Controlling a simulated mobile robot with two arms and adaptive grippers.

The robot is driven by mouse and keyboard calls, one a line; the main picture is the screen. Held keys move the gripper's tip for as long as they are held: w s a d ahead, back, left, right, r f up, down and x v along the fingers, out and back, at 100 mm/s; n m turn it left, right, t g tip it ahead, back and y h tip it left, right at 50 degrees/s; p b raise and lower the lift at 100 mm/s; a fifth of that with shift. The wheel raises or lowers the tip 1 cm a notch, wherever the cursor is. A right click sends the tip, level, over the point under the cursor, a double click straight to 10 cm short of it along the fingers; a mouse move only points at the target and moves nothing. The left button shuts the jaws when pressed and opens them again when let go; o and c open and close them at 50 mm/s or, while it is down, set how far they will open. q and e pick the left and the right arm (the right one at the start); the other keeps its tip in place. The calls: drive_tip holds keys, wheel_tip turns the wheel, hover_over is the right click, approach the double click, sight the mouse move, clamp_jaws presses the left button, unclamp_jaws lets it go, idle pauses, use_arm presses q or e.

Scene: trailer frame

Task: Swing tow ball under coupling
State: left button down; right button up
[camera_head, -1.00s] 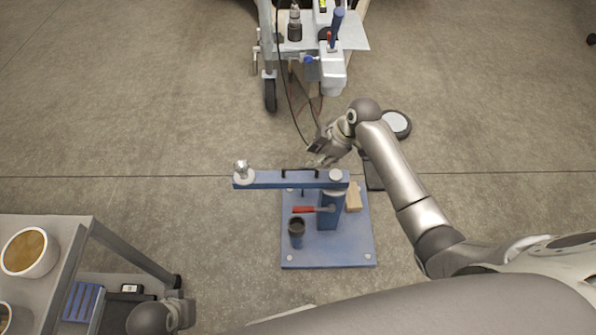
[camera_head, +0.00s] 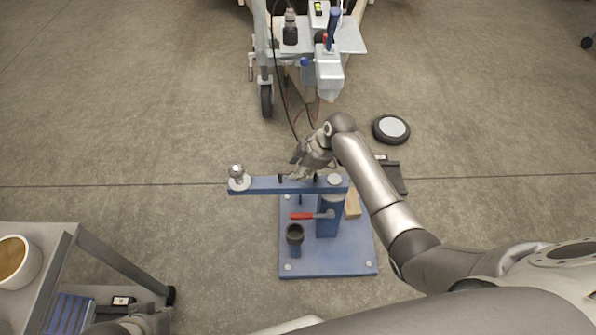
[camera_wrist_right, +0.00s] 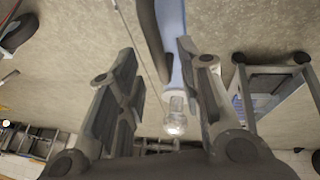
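The tow ball (camera_head: 237,171) stands upright on the left end of a blue swing arm (camera_head: 262,186). The arm pivots on a blue post (camera_head: 327,222) at its right. A black handle (camera_head: 283,178) sits on top of the arm. The grey coupling (camera_head: 329,72) is farther back on the trailer, apart from the ball. My right gripper (camera_head: 298,165) is at the handle, partly covering it. In the right wrist view its fingers (camera_wrist_right: 155,60) are spread, with the handle (camera_wrist_right: 150,28) and tow ball (camera_wrist_right: 175,118) visible between them. Contact with the handle is unclear.
A small wheel (camera_head: 391,129) lies right of my right arm. A jockey wheel (camera_head: 266,101) stands left of the coupling. A grey cart (camera_head: 115,252) is front left.

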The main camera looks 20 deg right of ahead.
drive_tip(key=shift+w+a+f, duration=0.25)
drive_tip(key=shift+f, duration=0.4)
clamp_jaws()
